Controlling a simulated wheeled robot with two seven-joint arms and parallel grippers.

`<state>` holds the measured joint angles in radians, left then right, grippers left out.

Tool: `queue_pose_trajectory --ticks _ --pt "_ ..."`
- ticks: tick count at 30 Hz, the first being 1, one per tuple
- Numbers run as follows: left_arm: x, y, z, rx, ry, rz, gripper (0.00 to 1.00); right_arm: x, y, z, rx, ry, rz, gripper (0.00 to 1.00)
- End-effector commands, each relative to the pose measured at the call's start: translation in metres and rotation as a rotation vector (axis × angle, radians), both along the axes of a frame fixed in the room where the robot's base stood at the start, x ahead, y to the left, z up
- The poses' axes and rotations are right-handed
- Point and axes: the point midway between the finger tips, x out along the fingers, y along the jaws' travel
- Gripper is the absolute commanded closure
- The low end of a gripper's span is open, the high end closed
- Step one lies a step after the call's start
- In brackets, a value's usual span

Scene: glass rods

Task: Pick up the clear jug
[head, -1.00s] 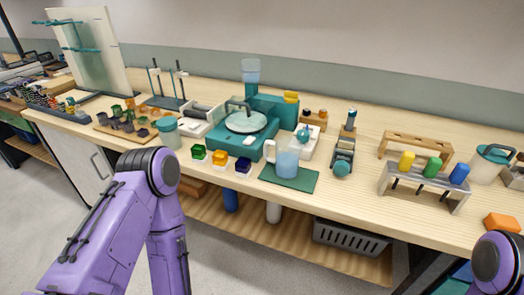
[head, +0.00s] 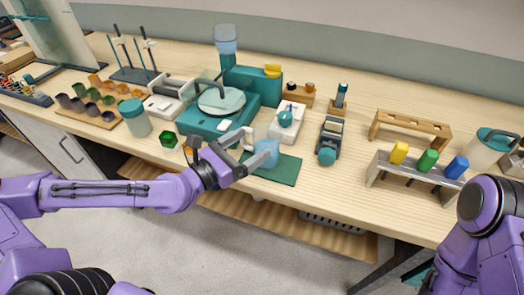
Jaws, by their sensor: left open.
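The clear jug (head: 267,150) looks bluish and stands upright on a dark green mat (head: 284,174) near the front of the bench. My left gripper (head: 254,146) has come in from the left and is open at the jug's left side, where the handle is. One finger lies in front of the jug and hides part of it. The other finger is farther back, near the handle. I cannot tell whether either finger touches the jug. My right gripper is out of view; only part of my right arm shows at the right edge.
A teal machine with a round plate (head: 221,101) stands behind and left of the jug. A white device with a teal knob (head: 287,120) is just behind it. A grey rack (head: 415,173) holding coloured blocks stands to the right. Bare bench lies between the mat and rack.

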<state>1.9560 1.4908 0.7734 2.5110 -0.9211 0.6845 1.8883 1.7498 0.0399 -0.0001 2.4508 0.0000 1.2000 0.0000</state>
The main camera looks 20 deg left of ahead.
Motion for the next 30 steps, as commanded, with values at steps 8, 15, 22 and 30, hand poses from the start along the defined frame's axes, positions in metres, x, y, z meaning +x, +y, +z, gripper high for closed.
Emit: queue_pose_trajectory --ticks 8,15,22,30 --pt "0.012 -0.009 -0.044 0.006 0.001 -0.006 0.13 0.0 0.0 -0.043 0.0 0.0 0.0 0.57" --pt "0.042 -0.027 -0.043 0.005 0.003 -0.005 0.13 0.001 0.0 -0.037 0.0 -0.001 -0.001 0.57" --pt "0.065 -0.039 -0.044 0.003 0.003 -0.002 0.13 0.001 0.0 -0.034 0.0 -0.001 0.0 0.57" --pt "0.066 -0.039 -0.044 0.001 0.003 -0.001 0.39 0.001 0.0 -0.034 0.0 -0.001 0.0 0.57"
